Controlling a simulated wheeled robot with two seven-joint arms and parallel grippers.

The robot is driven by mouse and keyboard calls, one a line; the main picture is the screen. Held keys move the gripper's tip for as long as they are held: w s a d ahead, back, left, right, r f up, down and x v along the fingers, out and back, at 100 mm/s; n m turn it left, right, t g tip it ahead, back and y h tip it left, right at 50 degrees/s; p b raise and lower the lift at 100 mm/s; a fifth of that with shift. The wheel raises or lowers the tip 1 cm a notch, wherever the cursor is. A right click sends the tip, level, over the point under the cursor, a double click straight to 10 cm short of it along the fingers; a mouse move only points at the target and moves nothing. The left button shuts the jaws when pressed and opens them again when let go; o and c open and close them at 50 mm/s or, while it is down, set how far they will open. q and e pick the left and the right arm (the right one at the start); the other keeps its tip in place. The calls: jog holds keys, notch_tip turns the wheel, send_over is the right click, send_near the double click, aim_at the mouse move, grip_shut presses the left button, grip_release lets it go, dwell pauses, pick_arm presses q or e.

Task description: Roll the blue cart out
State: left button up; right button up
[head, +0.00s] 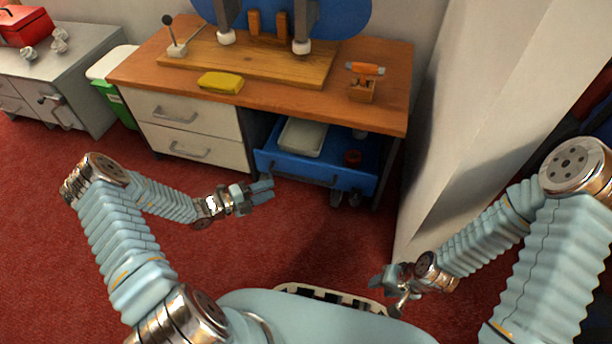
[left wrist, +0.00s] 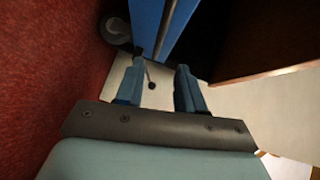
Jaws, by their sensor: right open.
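The blue cart (head: 318,177) stands under the wooden bench, in the opening right of the drawers, with its front edge near the bench front. Its casters show below. My left gripper (head: 266,189) is near the cart's front left corner, fingers apart; I cannot tell whether it touches. In the left wrist view the two fingers (left wrist: 160,88) are apart, with a blue cart edge (left wrist: 172,22) and a dark wheel (left wrist: 116,28) just beyond them. A thin dark bar shows between the fingers. My right gripper (head: 388,284) is open and empty, low at the right near my body.
White drawers (head: 195,133) stand left of the opening. A pale wall or pillar (head: 470,130) rises right of the bench (head: 390,108). The red floor (head: 310,235) in front is clear.

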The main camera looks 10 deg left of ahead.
aim_at(303, 179)
pick_arm(q)
jog(key=b+x, duration=0.2)
jog(key=x, duration=1.1)
jog(key=shift+s+d, duration=0.1)
jog(key=shift+d, duration=0.1)
grip_shut()
